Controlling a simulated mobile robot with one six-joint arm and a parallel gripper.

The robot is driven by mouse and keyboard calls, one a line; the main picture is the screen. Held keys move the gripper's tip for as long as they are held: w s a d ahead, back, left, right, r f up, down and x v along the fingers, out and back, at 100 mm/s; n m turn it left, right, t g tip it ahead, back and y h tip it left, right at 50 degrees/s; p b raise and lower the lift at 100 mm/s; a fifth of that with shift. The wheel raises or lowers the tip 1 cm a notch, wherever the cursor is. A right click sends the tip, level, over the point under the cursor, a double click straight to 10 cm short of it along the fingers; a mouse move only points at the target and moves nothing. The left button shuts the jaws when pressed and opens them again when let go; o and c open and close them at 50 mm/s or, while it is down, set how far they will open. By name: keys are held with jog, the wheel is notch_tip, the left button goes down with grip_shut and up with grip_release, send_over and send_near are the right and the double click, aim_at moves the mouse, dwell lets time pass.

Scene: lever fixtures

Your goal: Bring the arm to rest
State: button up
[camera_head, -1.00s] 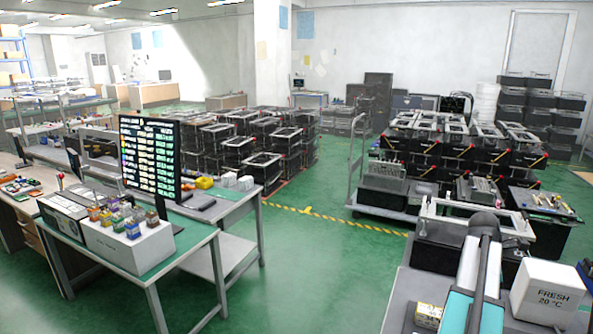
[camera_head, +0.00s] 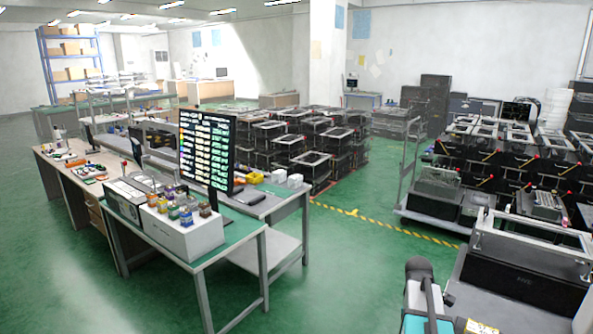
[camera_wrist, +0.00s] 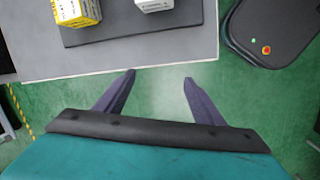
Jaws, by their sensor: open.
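My gripper (camera_wrist: 159,77) shows in the wrist view with its two dark fingers spread apart and nothing between them. It hangs over the green floor, just short of the edge of a grey table (camera_wrist: 143,57). In the head view part of my arm (camera_head: 424,295) shows at the bottom right; the gripper's fingers cannot be made out there.
My base shows at the wrist view's upper right. A green-topped bench (camera_head: 238,236) with a monitor (camera_head: 206,150) stands left. Green floor lies between.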

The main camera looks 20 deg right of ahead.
jog(key=a+f+m+y, duration=0.15)
jog(key=a+f, duration=0.35)
jog(key=a, duration=0.8)
jog(key=w+a+f+m, duration=0.15)
jog(key=a+f, duration=0.35)
jog(key=a, duration=0.7)
jog(key=a+f+m+y, duration=0.15)
jog(key=a+f, duration=0.25)
jog(key=a, duration=0.9)
jog(key=s+f+g+b, duration=0.5)
jog(key=s+f+b, duration=0.5)
jog(key=s+f, duration=1.6)
jog(key=shift+s+d+f+h, duration=0.2)
jog(key=shift+f+h, duration=0.2)
jog(key=shift+f, duration=0.8)
jog(key=shift+c, duration=0.5)
